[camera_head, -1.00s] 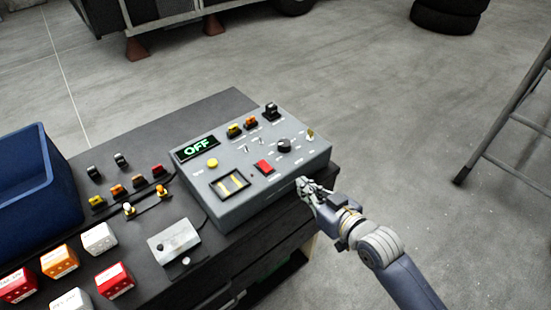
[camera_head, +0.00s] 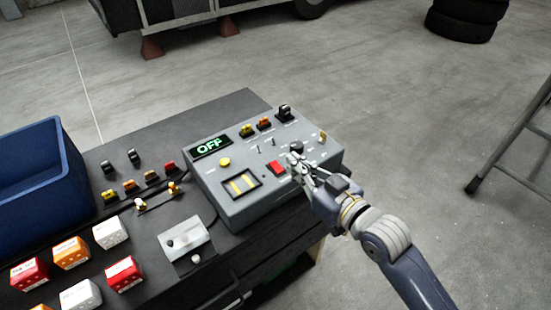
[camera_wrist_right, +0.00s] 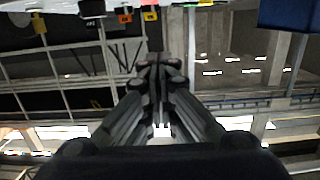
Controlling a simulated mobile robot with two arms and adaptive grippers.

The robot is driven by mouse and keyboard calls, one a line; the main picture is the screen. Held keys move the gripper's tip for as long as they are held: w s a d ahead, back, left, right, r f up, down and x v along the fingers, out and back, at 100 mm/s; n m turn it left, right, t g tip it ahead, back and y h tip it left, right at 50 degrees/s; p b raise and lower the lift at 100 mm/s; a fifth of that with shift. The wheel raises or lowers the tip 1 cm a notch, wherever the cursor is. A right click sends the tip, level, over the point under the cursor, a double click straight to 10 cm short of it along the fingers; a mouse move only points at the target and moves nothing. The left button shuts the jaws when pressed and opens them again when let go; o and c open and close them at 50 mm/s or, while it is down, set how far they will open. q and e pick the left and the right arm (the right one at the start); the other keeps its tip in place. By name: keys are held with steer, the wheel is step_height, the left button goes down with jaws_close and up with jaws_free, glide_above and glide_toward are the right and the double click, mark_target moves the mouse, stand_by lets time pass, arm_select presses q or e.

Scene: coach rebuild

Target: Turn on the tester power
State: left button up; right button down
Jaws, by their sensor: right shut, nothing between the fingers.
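The grey tester box (camera_head: 232,207) stands on the dark bench, and its small display (camera_head: 211,147) reads OFF in green. My right gripper (camera_head: 296,165) is shut and empty. Its fingertips are at the panel, just right of the red switch and in front of the knob. I cannot tell whether they touch the panel. The right wrist view also shows the shut fingers (camera_wrist_right: 160,70). My left gripper is not in view.
Left of the tester are a blue bin (camera_head: 40,205), several small connectors, a grey box with a lever (camera_head: 187,240), and red, orange and white cubes (camera_head: 71,252). A ladder (camera_head: 515,140) and stacked tires (camera_head: 465,20) stand on the floor beyond.

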steer(key=p, duration=0.1)
glide_above(275, 170)
steer(key=shift+s+d+f, duration=0.1)
steer(key=shift+f, duration=0.15)
step_height(275, 170, down, 3)
steer(key=shift+r, duration=0.1)
steer(key=shift+f+p, duration=0.3)
steer(key=shift+f, duration=0.45)
